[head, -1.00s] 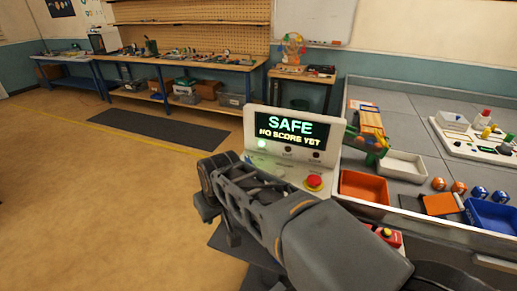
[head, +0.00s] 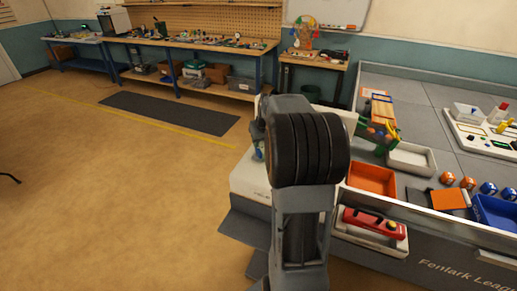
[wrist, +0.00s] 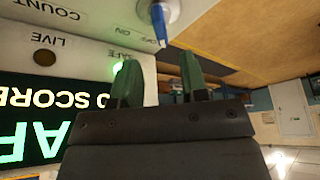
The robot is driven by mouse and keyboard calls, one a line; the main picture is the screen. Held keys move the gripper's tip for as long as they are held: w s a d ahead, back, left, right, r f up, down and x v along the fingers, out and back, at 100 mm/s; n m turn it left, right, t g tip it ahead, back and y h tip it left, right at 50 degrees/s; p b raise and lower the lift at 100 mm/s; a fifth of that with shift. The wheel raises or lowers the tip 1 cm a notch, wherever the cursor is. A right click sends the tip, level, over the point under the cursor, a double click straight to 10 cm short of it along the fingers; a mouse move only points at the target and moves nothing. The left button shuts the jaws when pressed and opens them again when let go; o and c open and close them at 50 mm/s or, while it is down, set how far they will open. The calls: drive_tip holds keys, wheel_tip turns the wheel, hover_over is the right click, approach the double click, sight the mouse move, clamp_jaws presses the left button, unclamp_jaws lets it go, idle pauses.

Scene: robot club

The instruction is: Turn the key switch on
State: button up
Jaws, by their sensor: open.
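The key switch (wrist: 176,12) shows at the top of the wrist view as a round grey base with a blue handle (wrist: 160,28). The handle's tip lies beside the OFF lettering, and ON is printed further left. My gripper (wrist: 160,60) is open and empty. Its two green fingers point at the switch, one on each side of the handle's line, and a small gap seems to separate them from it. The screen (wrist: 40,115) appears upside down there, with part of SAFE readable and a green light lit. In the head view my arm hides the switch and most of the white console (head: 250,182).
Right of the console, the grey table holds an orange bin (head: 371,180), a white tray (head: 412,158), a blue bin (head: 497,214) and a red device (head: 370,222) in a front holder. Open floor (head: 110,210) lies to the left. Workbenches stand at the back.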

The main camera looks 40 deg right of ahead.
sight(259, 150)
drive_tip(key=x, duration=0.6)
drive_tip(key=shift+w+f+p, duration=0.1)
drive_tip(key=shift+f+p, duration=0.15)
drive_tip(key=shift+p, duration=0.05)
drive_tip(key=shift+c, duration=0.3)
